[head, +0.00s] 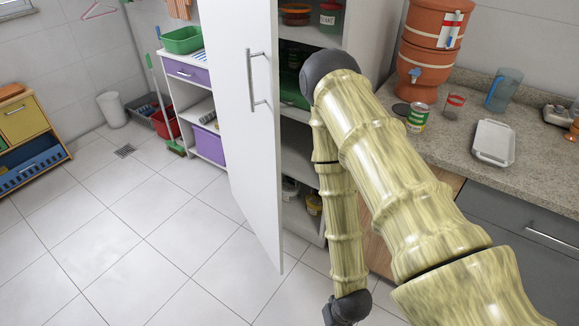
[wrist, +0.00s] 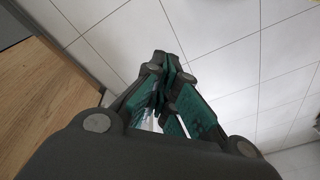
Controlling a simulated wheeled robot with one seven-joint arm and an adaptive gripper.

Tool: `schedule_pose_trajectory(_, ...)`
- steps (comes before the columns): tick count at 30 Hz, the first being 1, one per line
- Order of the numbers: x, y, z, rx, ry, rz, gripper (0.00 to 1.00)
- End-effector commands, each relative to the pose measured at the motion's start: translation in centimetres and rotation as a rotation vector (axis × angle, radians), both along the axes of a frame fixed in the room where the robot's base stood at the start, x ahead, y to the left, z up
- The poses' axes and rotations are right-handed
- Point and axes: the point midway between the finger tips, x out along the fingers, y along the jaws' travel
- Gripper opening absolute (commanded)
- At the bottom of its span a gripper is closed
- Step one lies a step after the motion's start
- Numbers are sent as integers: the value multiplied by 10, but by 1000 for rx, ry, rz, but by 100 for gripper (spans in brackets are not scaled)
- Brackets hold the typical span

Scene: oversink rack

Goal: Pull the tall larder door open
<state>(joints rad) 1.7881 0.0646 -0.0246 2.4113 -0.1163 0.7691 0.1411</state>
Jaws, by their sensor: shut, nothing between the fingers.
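The tall white larder door (head: 243,120) stands swung well open in the head view. Its metal bar handle (head: 250,80) faces me and is free of my gripper. The larder's open interior (head: 300,150) shows to the right of the door, with shelves of jars and containers, partly hidden by my arm. My arm bends down in front of the larder, and its dark wrist end is low at the bottom edge. My gripper (wrist: 163,68) is shut and empty in the wrist view, above pale floor tiles. The handle and door cannot be made out in the wrist view.
A granite counter (head: 545,185) with a clay water filter (head: 425,55), a can, a blue jug and a tray stands on the right. A wooden panel (wrist: 50,105) is close at the left in the wrist view. Tiled floor (head: 150,215) is clear left of the door.

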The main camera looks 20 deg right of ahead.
Motion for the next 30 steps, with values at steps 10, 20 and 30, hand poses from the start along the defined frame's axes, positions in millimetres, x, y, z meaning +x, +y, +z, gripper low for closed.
schedule_pose_trajectory(10, 219, -23, 36, 423, -489, -265, 0)
schedule_pose_trajectory(20, 329, -56, 148, 1009, -631, -333, 0)
schedule_pose_trajectory(30, 337, -91, 231, 1397, -454, -277, 0)
